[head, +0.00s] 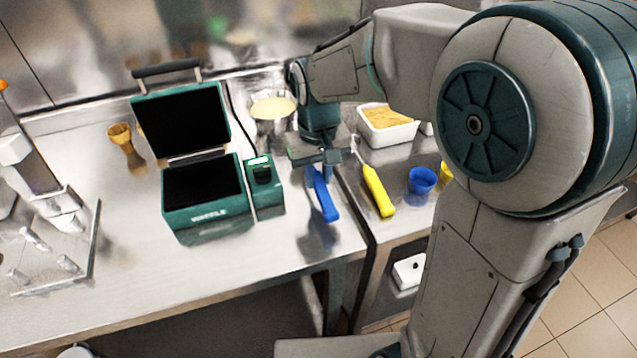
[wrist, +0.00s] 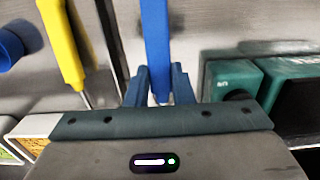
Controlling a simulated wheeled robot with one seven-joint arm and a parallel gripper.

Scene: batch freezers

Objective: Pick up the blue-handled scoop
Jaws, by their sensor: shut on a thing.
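The blue-handled scoop (head: 325,197) is in my gripper (head: 318,165), its blue handle pointing toward the front of the counter in the head view. In the wrist view the blue handle (wrist: 156,45) runs up from between the two blue fingertips of my gripper (wrist: 160,85), which are shut on it. The scoop's head is hidden behind the gripper in both views. A dark shadow or reflection lies on the steel below the handle, and the handle looks raised above the counter.
A yellow-handled tool (head: 378,190) lies right of my gripper, beside a blue cup (head: 421,181) and a white tub (head: 388,130) of yellow food. A green waffle maker (head: 207,225) with its lid up stands left. A gap between counters runs just right of the scoop.

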